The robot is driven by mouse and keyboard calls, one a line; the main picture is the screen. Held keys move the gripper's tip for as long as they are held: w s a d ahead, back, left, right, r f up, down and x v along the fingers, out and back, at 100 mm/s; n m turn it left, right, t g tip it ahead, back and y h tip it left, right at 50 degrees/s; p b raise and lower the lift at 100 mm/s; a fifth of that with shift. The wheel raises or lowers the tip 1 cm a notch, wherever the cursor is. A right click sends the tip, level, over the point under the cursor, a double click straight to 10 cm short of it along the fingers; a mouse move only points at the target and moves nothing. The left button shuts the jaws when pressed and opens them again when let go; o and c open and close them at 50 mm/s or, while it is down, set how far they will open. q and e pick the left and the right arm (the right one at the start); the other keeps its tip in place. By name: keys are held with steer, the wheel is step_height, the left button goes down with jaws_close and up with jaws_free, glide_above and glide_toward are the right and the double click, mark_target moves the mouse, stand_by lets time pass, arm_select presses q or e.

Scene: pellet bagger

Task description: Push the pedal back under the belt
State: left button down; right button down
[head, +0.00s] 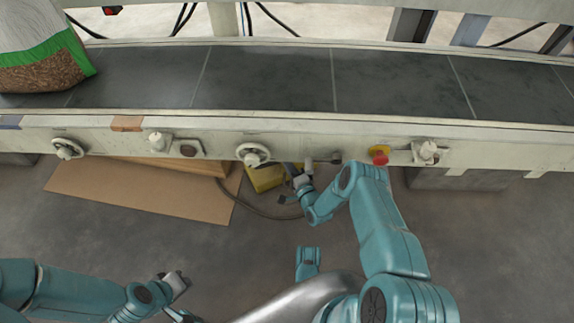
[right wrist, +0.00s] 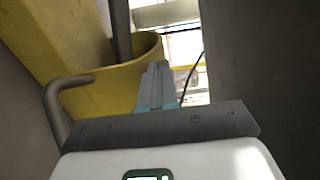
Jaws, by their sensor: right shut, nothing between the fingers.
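The yellow pedal (head: 265,178) is on the floor at the belt's front edge, partly hidden by the frame above it and by my right gripper. In the right wrist view its yellow housing (right wrist: 75,45) fills the upper left, with a curved yellow wall. My right gripper (head: 299,183) is shut and empty, beside the pedal's right side in the head view. Its fingers (right wrist: 156,85) reach up in front of the yellow wall; I cannot tell whether they touch it. My left gripper (head: 178,290) is low at the left, away from the pedal; its jaw opening is unclear.
The conveyor belt (head: 270,78) runs across above. Its front rail (head: 330,145) carries knobs and a red stop button (head: 379,155). A flat cardboard sheet (head: 140,193) lies left of the pedal. A dark cable (head: 250,209) curves over the floor. A pellet bag (head: 40,50) sits on the belt.

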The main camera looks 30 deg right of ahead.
arm_select(q)
steer(key=shift+w+a, duration=0.1)
steer(key=shift+w, duration=0.4)
arm_select(e)
steer(key=shift+w, duration=0.3)
